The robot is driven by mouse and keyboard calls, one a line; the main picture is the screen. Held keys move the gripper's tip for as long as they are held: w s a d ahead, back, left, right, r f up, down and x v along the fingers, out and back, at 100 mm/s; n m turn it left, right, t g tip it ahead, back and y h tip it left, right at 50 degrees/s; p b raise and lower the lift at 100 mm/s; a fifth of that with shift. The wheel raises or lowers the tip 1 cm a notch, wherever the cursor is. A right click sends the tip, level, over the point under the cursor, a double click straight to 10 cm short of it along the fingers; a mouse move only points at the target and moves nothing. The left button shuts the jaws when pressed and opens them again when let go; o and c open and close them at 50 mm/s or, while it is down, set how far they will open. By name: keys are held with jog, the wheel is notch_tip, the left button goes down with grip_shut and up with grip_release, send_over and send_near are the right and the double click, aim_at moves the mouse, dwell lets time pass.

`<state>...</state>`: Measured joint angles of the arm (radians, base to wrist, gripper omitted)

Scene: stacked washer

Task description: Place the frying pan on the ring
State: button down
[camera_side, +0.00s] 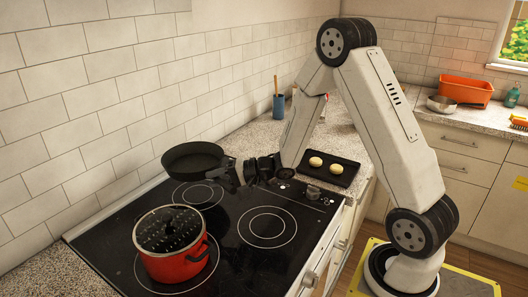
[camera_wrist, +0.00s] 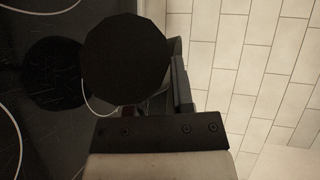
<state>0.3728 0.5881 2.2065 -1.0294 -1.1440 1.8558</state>
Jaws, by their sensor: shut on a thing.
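A black frying pan (camera_side: 192,158) is held in the air over the far part of the black hob (camera_side: 225,250), near the tiled wall. My gripper (camera_side: 230,173) is shut on the pan at its right side, where the handle is mostly hidden. A far ring (camera_side: 197,196) shows on the glass below the pan, with a gap between them. In the wrist view the pan (camera_wrist: 125,60) is a dark disc, and its shadow (camera_wrist: 52,72) lies apart from it on the glass. The ring's edge (camera_wrist: 100,109) shows partly beside the pan.
A red pot (camera_side: 174,255) with a lid stands on the near-left ring. The near-right ring (camera_side: 267,227) is bare. A dark tray (camera_side: 330,169) with two round buns lies on the counter to the right. A blue utensil holder (camera_side: 279,106) stands behind. The tiled wall (camera_side: 100,90) is close behind the pan.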

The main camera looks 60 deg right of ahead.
jog(key=shift+w+a+f+m+t+h, duration=0.2)
jog(key=shift+a+m+t+h, duration=0.3)
jog(key=shift+m+h, duration=0.7)
jog(key=shift+w+a+f+m+t+h, duration=0.15)
jog(key=shift+a+f+m+t+h, duration=0.2)
jog(key=shift+a+m+h, duration=0.8)
jog(key=shift+w+a+f+m+t+h, duration=0.25)
jog(key=shift+m+h, duration=0.5)
jog(key=shift+h, duration=1)
jog(key=shift+s+d, duration=0.15)
jog(key=shift+d, duration=0.05)
